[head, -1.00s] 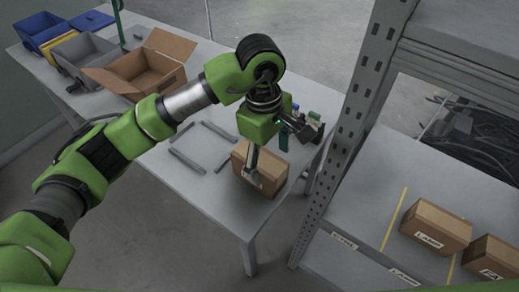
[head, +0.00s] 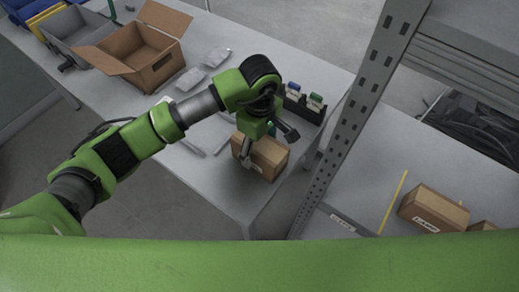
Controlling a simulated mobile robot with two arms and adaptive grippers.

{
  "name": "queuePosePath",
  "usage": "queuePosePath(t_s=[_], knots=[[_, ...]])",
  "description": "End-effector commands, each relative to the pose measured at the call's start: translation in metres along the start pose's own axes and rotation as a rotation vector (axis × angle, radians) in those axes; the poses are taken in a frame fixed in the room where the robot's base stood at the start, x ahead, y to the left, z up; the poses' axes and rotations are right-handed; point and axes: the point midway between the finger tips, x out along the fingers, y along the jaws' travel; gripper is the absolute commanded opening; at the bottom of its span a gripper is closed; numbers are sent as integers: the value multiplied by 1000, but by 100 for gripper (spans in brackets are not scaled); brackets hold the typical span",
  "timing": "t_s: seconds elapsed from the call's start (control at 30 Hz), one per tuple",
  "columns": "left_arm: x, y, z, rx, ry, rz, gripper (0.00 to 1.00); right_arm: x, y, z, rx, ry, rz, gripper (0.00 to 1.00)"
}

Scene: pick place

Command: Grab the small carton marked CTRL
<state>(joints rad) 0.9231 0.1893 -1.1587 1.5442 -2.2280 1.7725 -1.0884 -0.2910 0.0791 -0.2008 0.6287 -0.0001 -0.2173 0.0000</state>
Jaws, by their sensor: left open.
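A small brown carton (head: 268,155) stands on the grey table near its front right corner. No marking on it can be read from here. My left gripper (head: 266,143) is over the carton, with its jaws open. One finger is in front of the carton's left part and the other is near its far right top edge. Whether either finger touches the carton cannot be told. My right gripper is out of view.
An open cardboard box (head: 143,50), grey and blue bins and clear bags (head: 190,78) are on the table. A dark rack (head: 304,101) with small coloured items stands behind the carton. A metal shelf post (head: 355,120) rises at right; a LAMP carton (head: 432,208) sits on the shelf.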

Motion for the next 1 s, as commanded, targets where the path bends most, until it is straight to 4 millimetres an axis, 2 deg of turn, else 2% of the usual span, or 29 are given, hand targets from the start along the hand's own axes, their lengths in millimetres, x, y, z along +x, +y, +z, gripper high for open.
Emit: queuePosePath(t_s=[0.07, 0.23, 0.5, 0.7, 1.0], knots=[[10, 0, 0, -2, -4, -5, 71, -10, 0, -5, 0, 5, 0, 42], [30, 1, 0, -1, -2, -2, 71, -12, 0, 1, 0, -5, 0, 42], [34, 1, -1, 0, -1, 1, 71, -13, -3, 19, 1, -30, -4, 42], [34, 1, -1, 0, -1, 1, 19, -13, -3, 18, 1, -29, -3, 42], [32, 2, -1, 0, -1, 3, 17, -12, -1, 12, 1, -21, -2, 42]])
